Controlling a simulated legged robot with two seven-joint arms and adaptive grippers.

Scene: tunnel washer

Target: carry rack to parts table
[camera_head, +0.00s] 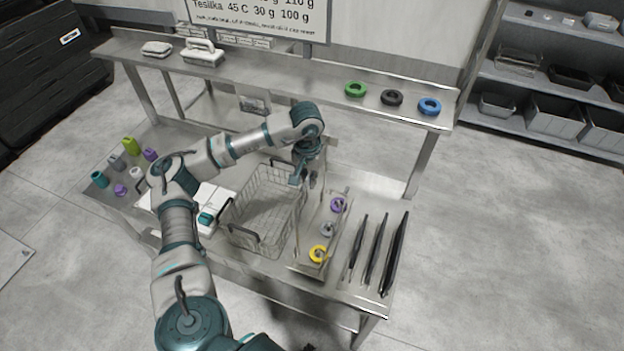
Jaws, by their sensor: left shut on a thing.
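The rack (262,215) is a wire basket with dark handles, standing on the steel table (215,262). Its near dark handle (243,237) is free. My left gripper (299,180) reaches down from above to the rack's far right end and is shut there. It appears to hold the far handle, but its fingers hide the grasp. The rack looks level and appears empty. My right gripper is not in view.
Close right of the rack is a metal tray (302,268) with purple, grey and yellow rings, then several long black tools (376,250). Small bottles (130,147) stand at the left. A raised shelf (300,75) runs along the back.

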